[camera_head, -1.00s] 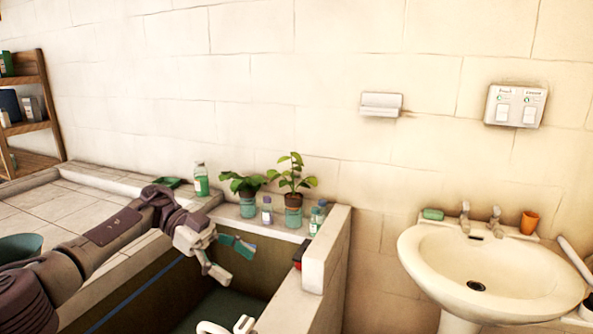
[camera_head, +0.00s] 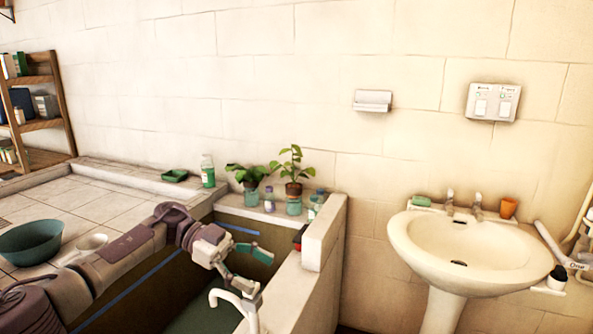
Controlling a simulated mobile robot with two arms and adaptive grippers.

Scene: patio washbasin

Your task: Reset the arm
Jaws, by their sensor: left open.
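My left arm (camera_head: 120,258) reaches in from the left, over the sunken basin. My left gripper (camera_head: 257,271) is open, with its two fingers spread apart and nothing between them. It hangs above the basin (camera_head: 200,315), beside the basin's pale right wall (camera_head: 323,240). One teal-tipped finger points right, and the other points down close to a white curved spout (camera_head: 236,299). My right gripper does not show.
Bottles and two potted plants (camera_head: 293,185) stand on the ledge behind the basin, near a green dish (camera_head: 175,176). A teal bowl (camera_head: 30,242) and a white cup (camera_head: 91,242) are at left. A washbasin (camera_head: 465,240) stands at right.

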